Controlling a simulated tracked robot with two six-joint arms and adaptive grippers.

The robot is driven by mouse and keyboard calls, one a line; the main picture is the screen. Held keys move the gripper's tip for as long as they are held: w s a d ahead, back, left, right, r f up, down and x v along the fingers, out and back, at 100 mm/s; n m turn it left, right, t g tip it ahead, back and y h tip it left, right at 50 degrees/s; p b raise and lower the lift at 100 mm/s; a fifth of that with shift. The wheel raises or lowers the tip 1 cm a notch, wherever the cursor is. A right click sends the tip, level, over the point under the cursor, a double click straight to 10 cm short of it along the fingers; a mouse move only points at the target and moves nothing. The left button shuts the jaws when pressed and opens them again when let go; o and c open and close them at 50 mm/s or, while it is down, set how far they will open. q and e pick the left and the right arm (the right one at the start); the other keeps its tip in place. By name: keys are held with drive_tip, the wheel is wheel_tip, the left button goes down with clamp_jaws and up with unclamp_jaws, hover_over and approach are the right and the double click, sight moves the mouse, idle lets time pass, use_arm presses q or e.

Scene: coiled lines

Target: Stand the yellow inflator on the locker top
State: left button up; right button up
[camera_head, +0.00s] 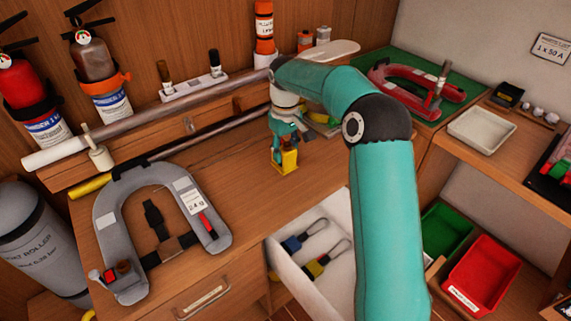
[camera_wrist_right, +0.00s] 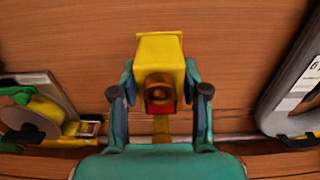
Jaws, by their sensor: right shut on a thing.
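My left gripper is not in view.
A grey life vest (camera_head: 108,215) lies left on the locker top. An open white drawer (camera_head: 334,265) holds blue and yellow clipped items. A red vest (camera_head: 395,78) lies on a green mat at the back right. Bare wood surrounds the inflator's front and left.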

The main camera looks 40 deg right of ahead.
sight(285, 164)
drive_tip(key=shift+f, duration=2.5)
drive_tip(key=shift+f, duration=0.15)
drive_tip(key=o, duration=1.3)
wheel_tip(285, 164, up, 12)
drive_tip(key=shift+r, duration=0.15)
drive_tip(key=shift+s, duration=0.1)
